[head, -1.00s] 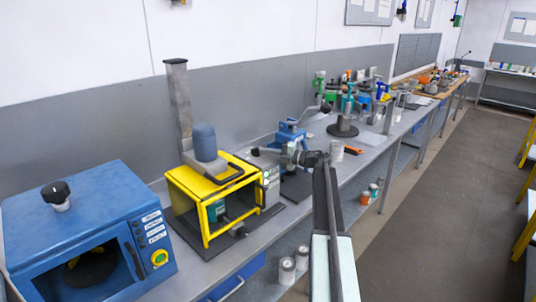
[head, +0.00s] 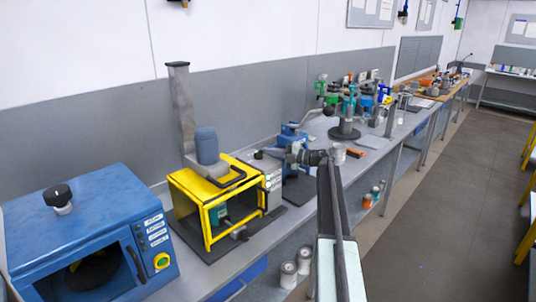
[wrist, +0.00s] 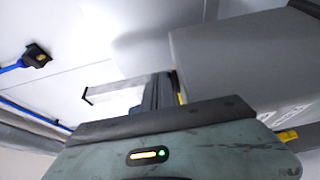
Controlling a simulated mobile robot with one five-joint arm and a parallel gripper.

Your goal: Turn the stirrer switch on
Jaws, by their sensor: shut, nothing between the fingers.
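The drum stirrer has a yellow guard frame (head: 206,218) on a dark base, with a grey-blue motor (head: 206,146) above it and a tall grey column (head: 181,105) behind. A light grey control box (head: 273,178) with small coloured marks stands at the guard's right side. The switch itself is too small to make out. My gripper (head: 260,154) is shut and empty, pointing left just above the control box; I cannot tell whether it touches. In the wrist view a large grey surface (wrist: 245,60) fills the upper right, and my own grey-green housing covers the bottom.
A blue cabinet (head: 88,225) with a black knob stands left of the stirrer. A blue machine (head: 293,140) stands close behind my gripper. Farther along the bench are a dark round stand (head: 344,130) and several tools. The floor (head: 445,190) to the right is clear.

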